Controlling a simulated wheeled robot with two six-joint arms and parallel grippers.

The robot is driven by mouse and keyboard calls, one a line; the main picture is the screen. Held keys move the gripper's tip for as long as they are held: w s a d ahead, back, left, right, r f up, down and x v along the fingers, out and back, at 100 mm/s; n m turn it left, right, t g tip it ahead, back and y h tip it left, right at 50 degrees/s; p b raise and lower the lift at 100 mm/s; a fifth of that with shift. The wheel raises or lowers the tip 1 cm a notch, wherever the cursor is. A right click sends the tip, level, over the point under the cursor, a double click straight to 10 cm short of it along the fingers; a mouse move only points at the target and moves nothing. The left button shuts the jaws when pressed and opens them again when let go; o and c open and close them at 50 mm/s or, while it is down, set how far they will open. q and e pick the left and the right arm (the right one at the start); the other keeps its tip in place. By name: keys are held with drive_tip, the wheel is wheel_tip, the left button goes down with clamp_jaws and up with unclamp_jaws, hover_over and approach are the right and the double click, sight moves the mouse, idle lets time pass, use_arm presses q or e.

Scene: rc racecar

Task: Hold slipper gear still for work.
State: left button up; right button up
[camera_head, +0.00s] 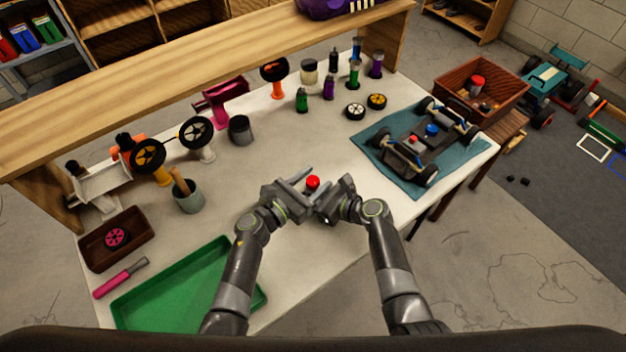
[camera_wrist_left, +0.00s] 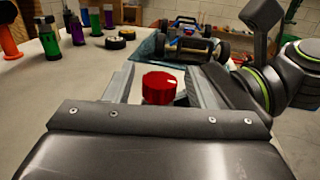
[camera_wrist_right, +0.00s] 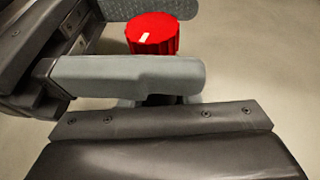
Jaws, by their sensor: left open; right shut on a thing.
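The slipper gear, a red ribbed knob-like piece (camera_head: 313,182) with a pale mark on top, is upright between my two grippers above the table's front. It also shows in the left wrist view (camera_wrist_left: 159,88) and the right wrist view (camera_wrist_right: 152,34). My left gripper (camera_head: 303,187) is open, with one finger on each side of the red piece; contact cannot be made out. My right gripper (camera_head: 327,203) is shut on the gear from the right side. The grip point is hidden behind its finger in the right wrist view.
The RC car (camera_head: 425,140) stands on a blue mat (camera_head: 375,160) at the right. A green tray (camera_head: 180,285) lies front left. Bottles, wheels and a cup (camera_head: 189,198) stand along the back and left. The table (camera_head: 290,145) is clear behind the grippers.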

use_arm(q)
drive_tip(key=shift+s+a, duration=0.1)
drive_tip(key=v, duration=1.1)
drive_tip(key=shift+s+a+r, duration=0.1)
drive_tip(key=shift+s+a, duration=0.15)
drive_tip(key=shift+s, duration=0.05)
drive_tip(key=shift+o, duration=0.2)
